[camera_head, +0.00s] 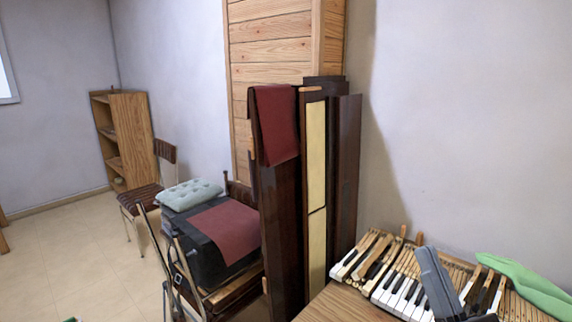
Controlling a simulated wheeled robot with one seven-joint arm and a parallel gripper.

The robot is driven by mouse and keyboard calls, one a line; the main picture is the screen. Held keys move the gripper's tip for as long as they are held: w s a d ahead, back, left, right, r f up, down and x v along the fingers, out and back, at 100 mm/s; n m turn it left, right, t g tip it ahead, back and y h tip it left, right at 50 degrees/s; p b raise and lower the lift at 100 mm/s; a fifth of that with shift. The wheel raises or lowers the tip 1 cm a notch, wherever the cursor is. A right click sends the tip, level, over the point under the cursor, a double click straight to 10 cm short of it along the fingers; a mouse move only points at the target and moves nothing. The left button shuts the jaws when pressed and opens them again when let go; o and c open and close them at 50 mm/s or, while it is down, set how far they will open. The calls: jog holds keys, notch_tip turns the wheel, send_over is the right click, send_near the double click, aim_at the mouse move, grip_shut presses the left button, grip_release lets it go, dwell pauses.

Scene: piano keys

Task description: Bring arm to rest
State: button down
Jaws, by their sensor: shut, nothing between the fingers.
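My gripper (430,256) shows as a grey shape at the lower right, reaching up from the bottom edge in front of the piano keys (399,291). It is shut and holds nothing. The rest of my arm is mostly out of view below. The white and black keys lie in loose sections on a wooden surface (345,306), and my gripper hides some of them. I cannot tell how far above the keys it is.
A green cloth-like thing (525,279) lies over the keys at right. Tall dark panels (282,215) with a red cloth (276,125) stand left of the keys. Further left are a stacked black case (200,250), a chair (140,198) and a shelf (130,138). The floor at far left is mostly clear.

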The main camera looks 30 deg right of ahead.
jog(key=s+a+f+n+g+y, duration=0.1)
jog(key=s+a+f+g+y, duration=0.2)
jog(key=s+a+f, duration=0.5)
jog(key=s+a+f+n+g+y, duration=0.1)
jog(key=s+a+f+g+y, duration=0.3)
jog(key=s+a+f, duration=0.5)
notch_tip(320, 180, down, 6)
jog(key=s+g, duration=0.2)
jog(key=shift+a+n+g, duration=0.25)
jog(key=shift+n+g, duration=0.05)
jog(key=shift+n, duration=0.1)
dwell(1.2)
